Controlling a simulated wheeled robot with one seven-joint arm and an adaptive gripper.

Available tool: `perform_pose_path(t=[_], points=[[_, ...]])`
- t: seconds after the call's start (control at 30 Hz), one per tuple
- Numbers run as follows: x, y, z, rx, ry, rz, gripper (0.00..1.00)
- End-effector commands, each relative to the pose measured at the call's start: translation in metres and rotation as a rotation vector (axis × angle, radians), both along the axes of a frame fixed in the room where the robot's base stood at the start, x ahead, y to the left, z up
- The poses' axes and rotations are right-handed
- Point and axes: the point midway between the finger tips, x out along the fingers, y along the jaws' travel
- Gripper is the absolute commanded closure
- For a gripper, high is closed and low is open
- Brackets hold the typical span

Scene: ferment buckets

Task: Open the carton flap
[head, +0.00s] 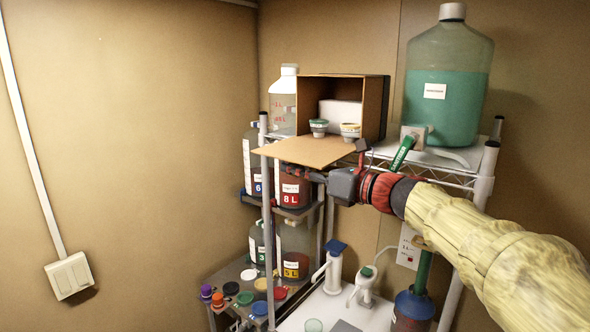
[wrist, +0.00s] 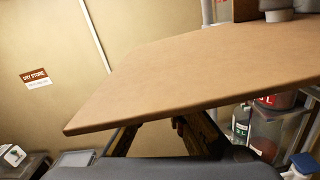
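The brown cardboard carton (head: 374,105) stands on the top wire shelf with its opening facing me. Its flap (head: 305,151) is folded down and out, lying nearly flat past the shelf's front edge. In the wrist view the flap (wrist: 200,75) fills the middle as a broad, slightly tilted board. Inside the carton are a white box (head: 340,113) and two small cups, one with a green top (head: 318,127) and one yellowish (head: 350,131). My gripper (head: 318,176) is just below the flap. In the wrist view its fingers (wrist: 158,130) are apart, with the flap hiding their tips; contact is unclear.
A large teal-filled carboy (head: 445,100) stands right of the carton, with a green-handled tap (head: 403,153). A clear white-capped bottle (head: 284,100) stands left. Labelled buckets (head: 293,190) sit below the flap. Coloured lids (head: 245,298) lie lower left. Free room lies left of the rack.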

Motion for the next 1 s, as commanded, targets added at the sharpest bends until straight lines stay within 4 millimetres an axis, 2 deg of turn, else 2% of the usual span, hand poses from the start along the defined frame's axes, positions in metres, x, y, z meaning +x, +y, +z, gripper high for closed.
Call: perform_pose_path(t=[0.2,1.0], points=[[0.0000,-0.0001,0.0000,0.000,0.000,0.000,1.00],[0.0000,-0.0003,0.0006,0.004,0.007,0.000,1.00]])
